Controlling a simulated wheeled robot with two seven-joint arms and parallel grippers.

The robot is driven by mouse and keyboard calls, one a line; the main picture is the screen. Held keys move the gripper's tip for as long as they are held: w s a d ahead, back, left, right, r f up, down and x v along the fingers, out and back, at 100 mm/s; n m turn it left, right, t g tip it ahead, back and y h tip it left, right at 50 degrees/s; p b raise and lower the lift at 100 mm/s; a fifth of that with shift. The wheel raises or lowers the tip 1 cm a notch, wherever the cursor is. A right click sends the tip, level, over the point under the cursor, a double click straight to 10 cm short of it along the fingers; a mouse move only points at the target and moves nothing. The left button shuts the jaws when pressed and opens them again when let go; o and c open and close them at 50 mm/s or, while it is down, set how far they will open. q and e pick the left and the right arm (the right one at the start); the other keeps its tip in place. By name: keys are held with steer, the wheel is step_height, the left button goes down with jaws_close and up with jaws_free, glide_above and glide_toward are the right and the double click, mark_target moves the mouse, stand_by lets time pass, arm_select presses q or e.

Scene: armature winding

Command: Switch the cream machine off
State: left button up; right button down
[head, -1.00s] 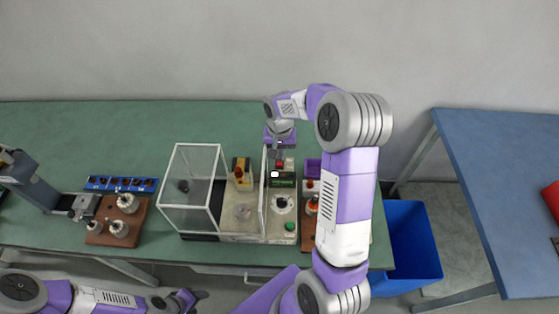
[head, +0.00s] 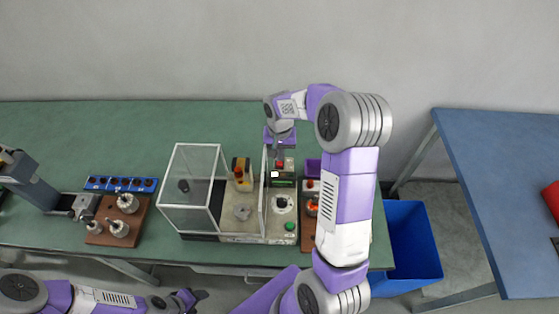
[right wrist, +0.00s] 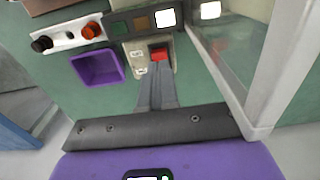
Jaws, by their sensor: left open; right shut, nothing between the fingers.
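The cream machine (head: 254,238) stands in the middle of the green bench, with a clear guard on its left part. Its red switch (head: 279,165) is at the back right of the machine; it also shows in the right wrist view (right wrist: 159,54) on a cream block. A white indicator (right wrist: 165,18) is lit beside a green and a brown one. My left gripper (head: 188,297) is open, low in front of the bench.
A purple bin (right wrist: 97,67) and a panel with red and black knobs (right wrist: 68,38) are beside the switch. A green button (head: 290,226) is at the machine's front. Wound parts sit on a brown board (head: 135,226) at left.

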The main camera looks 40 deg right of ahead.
steer(key=shift+f+b, duration=0.85)
steer(key=shift+f, duration=0.35)
stand_by(0.8)
step_height(320, 180, up, 7)
steer(key=p, duration=0.5)
stand_by(0.3)
stand_by(0.5)
